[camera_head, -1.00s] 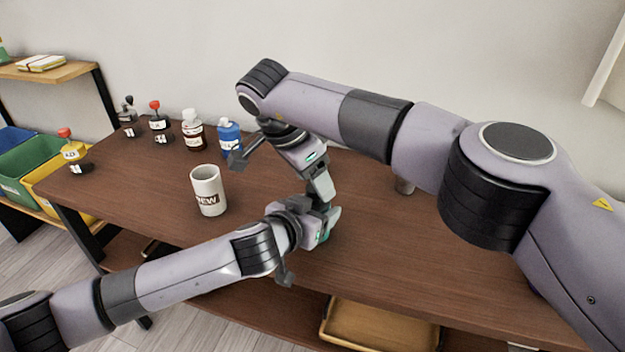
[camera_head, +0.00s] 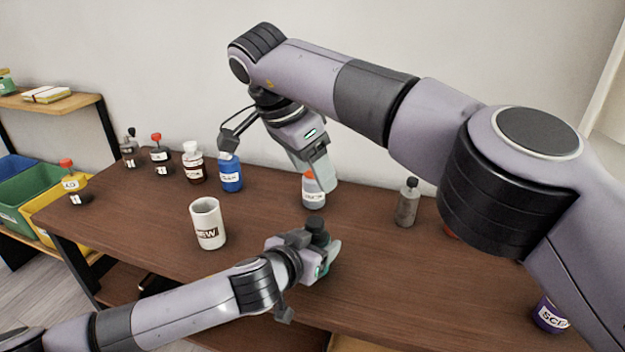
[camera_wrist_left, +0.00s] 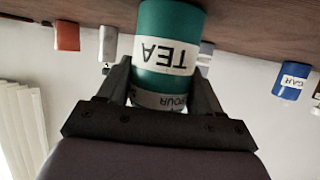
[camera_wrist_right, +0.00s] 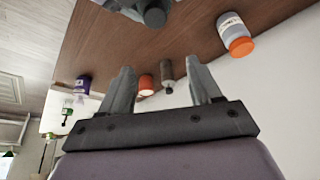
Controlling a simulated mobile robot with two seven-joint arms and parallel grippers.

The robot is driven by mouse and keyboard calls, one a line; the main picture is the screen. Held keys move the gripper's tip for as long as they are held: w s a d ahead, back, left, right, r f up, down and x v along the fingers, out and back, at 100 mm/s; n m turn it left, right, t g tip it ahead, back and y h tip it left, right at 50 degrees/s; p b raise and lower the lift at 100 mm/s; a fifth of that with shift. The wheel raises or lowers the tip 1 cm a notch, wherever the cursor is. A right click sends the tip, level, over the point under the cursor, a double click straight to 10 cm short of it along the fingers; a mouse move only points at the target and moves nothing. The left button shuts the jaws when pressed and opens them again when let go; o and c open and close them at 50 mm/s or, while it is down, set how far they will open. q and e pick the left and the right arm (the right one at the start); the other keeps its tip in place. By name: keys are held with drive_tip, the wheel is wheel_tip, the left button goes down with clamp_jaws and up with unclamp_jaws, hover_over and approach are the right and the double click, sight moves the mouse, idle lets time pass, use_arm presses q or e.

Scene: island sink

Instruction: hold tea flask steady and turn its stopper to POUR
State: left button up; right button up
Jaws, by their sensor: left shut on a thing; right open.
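The green tea flask (camera_wrist_left: 168,30) shows large in the left wrist view, upside down in that picture. It bears a TEA label and a second label reading POUR. My left gripper (camera_head: 322,262) is shut around the flask just above the table, and mostly hides it in the head view. The flask's dark stopper (camera_head: 318,233) stands on top of it; it also shows at the top edge of the right wrist view (camera_wrist_right: 152,12). My right gripper (camera_head: 322,180) is open and empty, above and apart from the stopper. I cannot read which mark the stopper faces.
A white mug (camera_head: 207,226) stands left of the flask. An orange-capped bottle (camera_head: 313,192) and a grey bottle (camera_head: 407,205) stand behind. A blue bottle (camera_head: 230,175) and several others line the back left. A purple jar (camera_head: 549,315) is at the right. The table around the flask is clear.

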sight(315, 221)
drive_tip(key=s+a+n+t+y, duration=0.1)
drive_tip(key=s+n+t+y, duration=0.1)
drive_tip(key=s+n, duration=0.35)
drive_tip(key=shift+n, duration=0.75)
drive_tip(key=x, duration=0.7)
drive_tip(key=w+x, duration=0.1)
drive_tip(key=x, duration=0.3)
drive_tip(key=shift+a, duration=0.1)
drive_tip(key=c, duration=1.1)
